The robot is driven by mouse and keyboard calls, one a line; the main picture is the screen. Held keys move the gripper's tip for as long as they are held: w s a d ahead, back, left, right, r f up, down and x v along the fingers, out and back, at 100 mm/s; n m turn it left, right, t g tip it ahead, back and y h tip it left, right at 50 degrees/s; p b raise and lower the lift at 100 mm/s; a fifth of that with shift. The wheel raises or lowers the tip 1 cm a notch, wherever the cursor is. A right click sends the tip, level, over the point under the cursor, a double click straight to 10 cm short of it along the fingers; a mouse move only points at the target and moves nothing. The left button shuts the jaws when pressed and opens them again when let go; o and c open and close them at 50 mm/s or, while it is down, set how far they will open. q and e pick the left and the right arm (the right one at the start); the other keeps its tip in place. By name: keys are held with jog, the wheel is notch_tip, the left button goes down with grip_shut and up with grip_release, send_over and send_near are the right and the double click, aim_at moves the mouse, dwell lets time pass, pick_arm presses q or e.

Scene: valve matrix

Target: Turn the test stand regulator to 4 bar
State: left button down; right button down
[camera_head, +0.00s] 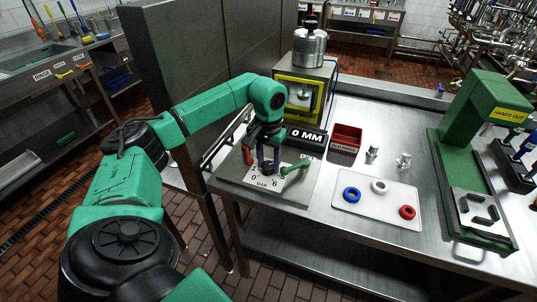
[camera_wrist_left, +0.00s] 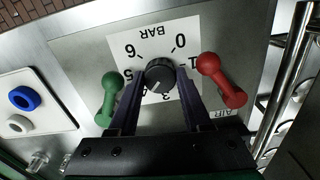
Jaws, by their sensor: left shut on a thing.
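The test stand regulator is a round black knob (camera_wrist_left: 160,74) on a white BAR dial plate (camera_wrist_left: 185,38), centred in the wrist view. My left gripper (camera_wrist_left: 160,78) is shut on the knob, one dark finger on each side. A white pointer line on the knob points to the lower left in the wrist view, on the side between 3 and 5. The 4 is hidden by a finger. In the head view the left gripper (camera_head: 268,163) reaches down over the dial plate (camera_head: 262,184). My right gripper is not in view.
A red-handled lever (camera_wrist_left: 222,80) and a green-handled lever (camera_wrist_left: 110,98) flank the knob closely. A 0 MM display (camera_head: 306,138), a red bin (camera_head: 346,138) and a white tray (camera_head: 375,215) with coloured rings lie to the right. A green press (camera_head: 470,140) stands farther right.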

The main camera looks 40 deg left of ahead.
pick_arm(q)
jog(key=shift+w+r, duration=0.15)
jog(key=shift+r, duration=0.05)
jog(key=c, duration=0.8)
grip_release()
jog(key=shift+o, duration=0.9)
notch_tip(320, 180, up, 9)
notch_tip(320, 180, up, 6)
jog(key=p, duration=0.2)
send_over(269, 164)
jog(key=shift+f, duration=0.2)
jog(key=shift+f, duration=0.1)
